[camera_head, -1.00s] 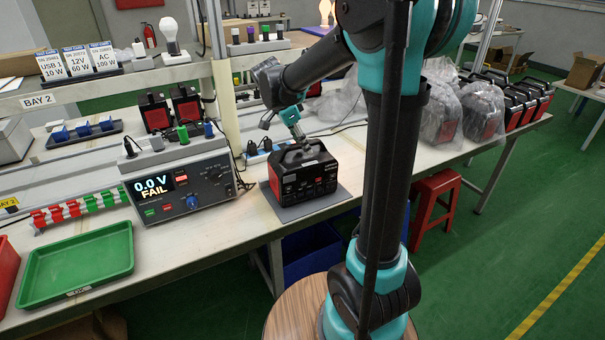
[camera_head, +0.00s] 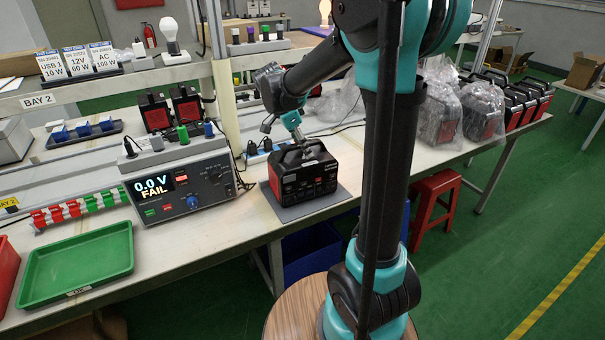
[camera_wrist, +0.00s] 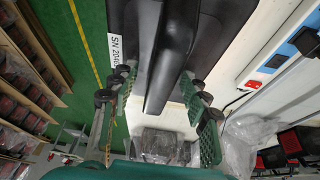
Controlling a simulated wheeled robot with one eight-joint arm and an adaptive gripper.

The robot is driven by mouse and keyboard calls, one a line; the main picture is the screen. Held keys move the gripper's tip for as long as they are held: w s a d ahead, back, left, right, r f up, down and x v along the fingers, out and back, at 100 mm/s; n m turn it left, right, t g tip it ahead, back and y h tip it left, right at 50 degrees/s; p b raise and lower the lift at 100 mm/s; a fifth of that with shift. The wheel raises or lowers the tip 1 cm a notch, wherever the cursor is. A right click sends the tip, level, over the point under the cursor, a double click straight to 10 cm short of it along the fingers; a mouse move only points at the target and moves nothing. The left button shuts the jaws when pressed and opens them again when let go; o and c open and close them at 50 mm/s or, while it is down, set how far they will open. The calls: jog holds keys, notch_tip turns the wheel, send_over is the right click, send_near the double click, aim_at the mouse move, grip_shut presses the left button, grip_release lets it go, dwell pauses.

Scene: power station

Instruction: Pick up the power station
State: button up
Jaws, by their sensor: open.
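The power station (camera_head: 303,178) is a black and red box with a top handle. It stands upright on a grey mat (camera_head: 318,205) at the bench's front edge. My gripper (camera_head: 304,150) is at the top of it, by the handle. In the wrist view the dark handle (camera_wrist: 172,60) runs down between the two green-padded fingers of my gripper (camera_wrist: 160,112). The fingers are apart, one on each side of the handle, with a gap showing. A white serial label (camera_wrist: 122,55) shows on the power station's top. In the head view the fingertips are small and partly hidden against the handle.
A tester (camera_head: 178,182) reading "0.0 V FAIL" stands left of the power station. A green tray (camera_head: 77,265) lies at the bench's left front. Bagged units (camera_head: 440,110) stand to the right. A blue socket strip (camera_head: 262,150) and cables lie behind.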

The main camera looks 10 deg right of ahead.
jog(key=shift+c, duration=0.5)
grip_shut()
